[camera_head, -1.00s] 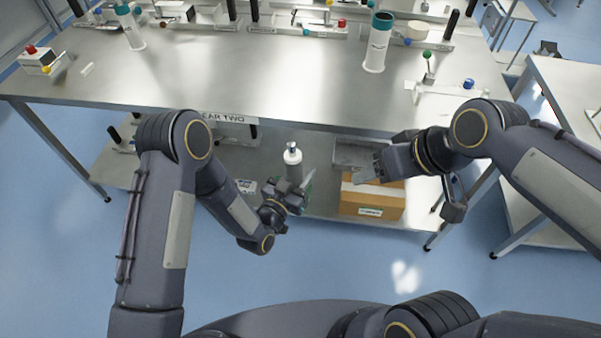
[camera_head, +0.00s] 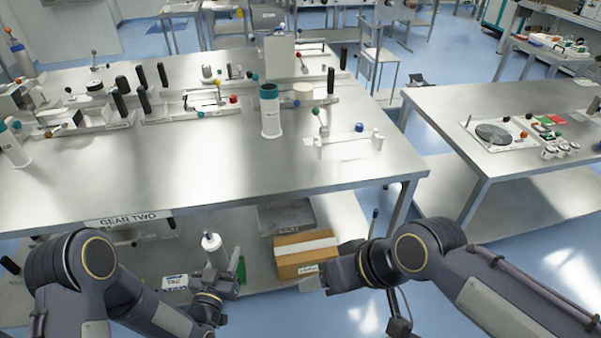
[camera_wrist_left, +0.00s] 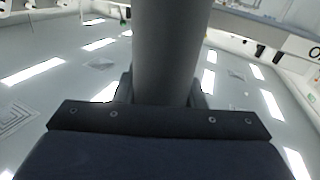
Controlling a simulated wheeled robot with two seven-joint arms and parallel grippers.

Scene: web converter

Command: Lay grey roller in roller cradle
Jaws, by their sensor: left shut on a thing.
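The grey roller (camera_head: 217,260) has a pale end cap and stands upright in my left gripper (camera_head: 213,290), low in front of the table's lower shelf. In the left wrist view the grey roller (camera_wrist_left: 168,50) rises as a plain cylinder from between the fingers of the left gripper (camera_wrist_left: 165,95). A pale stand with two short posts (camera_head: 345,140), which looks like the roller cradle, sits on the tabletop near its right edge and appears empty. My right gripper (camera_head: 338,278) is beside the cardboard box; its fingers are not clear.
The steel tabletop (camera_head: 200,160) has a wide bare front area. A white cylinder with a teal top (camera_head: 270,110) stands left of the stand. The cardboard box (camera_head: 305,258) and a grey tray (camera_head: 287,213) are on the lower shelf. Another table (camera_head: 500,185) stands at right.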

